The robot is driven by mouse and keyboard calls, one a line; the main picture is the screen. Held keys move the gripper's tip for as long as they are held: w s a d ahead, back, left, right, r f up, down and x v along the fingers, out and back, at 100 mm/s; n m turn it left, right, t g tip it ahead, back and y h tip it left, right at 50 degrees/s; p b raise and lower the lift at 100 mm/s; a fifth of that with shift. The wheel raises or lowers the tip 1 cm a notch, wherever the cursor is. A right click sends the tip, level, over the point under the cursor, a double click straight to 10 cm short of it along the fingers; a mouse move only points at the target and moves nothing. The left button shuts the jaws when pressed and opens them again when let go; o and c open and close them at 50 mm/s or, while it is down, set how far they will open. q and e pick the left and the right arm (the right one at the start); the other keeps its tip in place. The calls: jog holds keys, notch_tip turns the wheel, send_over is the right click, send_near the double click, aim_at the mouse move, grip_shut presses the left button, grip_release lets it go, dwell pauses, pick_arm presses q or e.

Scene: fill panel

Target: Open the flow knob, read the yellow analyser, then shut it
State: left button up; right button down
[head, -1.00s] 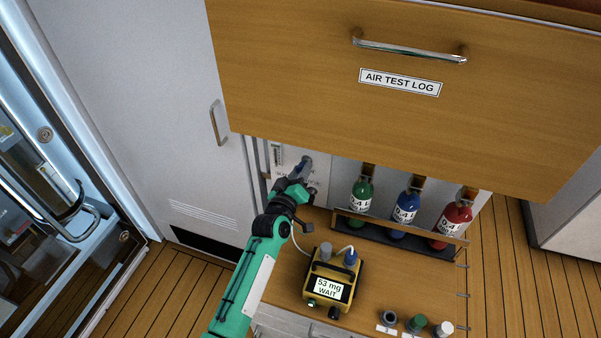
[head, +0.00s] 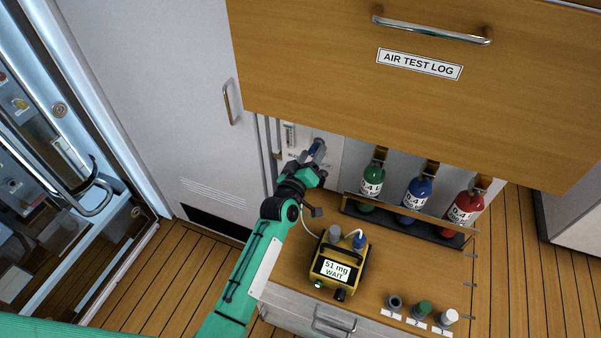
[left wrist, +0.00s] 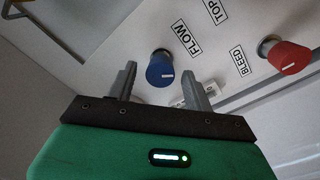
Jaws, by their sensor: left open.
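The blue flow knob (left wrist: 160,70) shows in the left wrist view below the FLOW label, with a white mark on its face. My left gripper (left wrist: 160,85) is open, its two fingers on either side of the view just short of the knob; I cannot tell whether they touch it. In the head view my left gripper (head: 314,158) reaches to the panel (head: 328,172) and hides most of it. The yellow analyser (head: 325,289) stands on the bench, and its screen reads "51 mg WAIT". My right gripper is not in view.
A red BLEED knob (left wrist: 290,58) is right of the flow knob. Green (head: 372,180), blue (head: 417,193) and red (head: 465,207) bottles stand in a rack behind the analyser. Small caps (head: 423,308) sit at the bench front. A wooden AIR TEST LOG drawer (head: 420,100) overhangs the panel.

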pick_arm(q)
jog(key=b+v, duration=0.3)
jog(key=v, duration=1)
dwell(6.7)
